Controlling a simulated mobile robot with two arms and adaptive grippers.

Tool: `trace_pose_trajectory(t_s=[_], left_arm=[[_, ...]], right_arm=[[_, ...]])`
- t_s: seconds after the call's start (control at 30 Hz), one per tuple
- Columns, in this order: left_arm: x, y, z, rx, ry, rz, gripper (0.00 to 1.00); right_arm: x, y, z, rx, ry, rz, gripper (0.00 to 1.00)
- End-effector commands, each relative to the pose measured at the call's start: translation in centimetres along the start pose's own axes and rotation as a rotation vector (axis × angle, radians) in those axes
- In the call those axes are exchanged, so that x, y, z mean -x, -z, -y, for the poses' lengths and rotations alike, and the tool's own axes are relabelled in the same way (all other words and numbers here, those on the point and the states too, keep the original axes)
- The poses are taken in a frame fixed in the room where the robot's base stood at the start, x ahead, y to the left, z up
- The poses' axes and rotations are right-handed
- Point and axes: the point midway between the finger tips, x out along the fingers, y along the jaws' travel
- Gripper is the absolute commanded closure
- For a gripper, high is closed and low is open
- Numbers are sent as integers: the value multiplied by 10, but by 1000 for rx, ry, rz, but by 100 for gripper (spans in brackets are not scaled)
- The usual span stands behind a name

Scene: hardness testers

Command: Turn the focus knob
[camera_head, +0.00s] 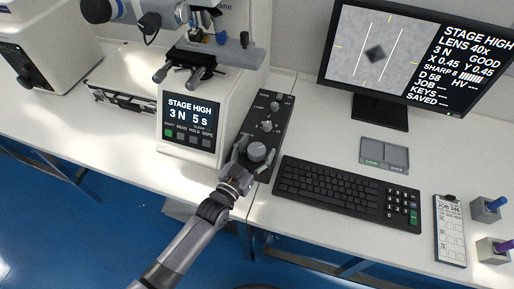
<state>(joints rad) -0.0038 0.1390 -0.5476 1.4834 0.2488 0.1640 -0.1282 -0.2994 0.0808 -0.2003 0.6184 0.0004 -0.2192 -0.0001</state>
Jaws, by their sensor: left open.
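A black control box (277,122) stands on the bench, with several grey knobs in a row along its top. The large round knob (257,151) at its near end is probably the focus knob; its label is too small to read. My left gripper (252,157) is open, with its fingers on either side of this large knob. I cannot tell whether the fingers touch it. The monitor (397,55) shows a dark diamond mark between two white lines, with "STAGE HIGH", "LENS 40x" and "SHARP 8". My right gripper is not in view.
The white tester (188,125) stands just left of the box, its display reading "STAGE HIGH 3 N 5 s". A black keyboard (340,190) lies close on the right. A clipboard (450,230) and pen holders (484,210) are farther right. The bench's front edge is near.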

Motion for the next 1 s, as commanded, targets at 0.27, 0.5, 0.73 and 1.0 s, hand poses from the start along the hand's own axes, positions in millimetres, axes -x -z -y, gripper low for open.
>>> trace_pose_trajectory(t_s=[0.27, 0.5, 0.73, 1.0], left_arm=[[50, -2, 0, 0, 0, 3, 36], [96, -1, 0, -1, 0, 2, 36], [116, 0, 0, -1, 0, -1, 36], [117, 0, 0, -1, 0, -1, 36]], right_arm=[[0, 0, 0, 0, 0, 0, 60], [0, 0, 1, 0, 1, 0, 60], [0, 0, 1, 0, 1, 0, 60], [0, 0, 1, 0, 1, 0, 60]])
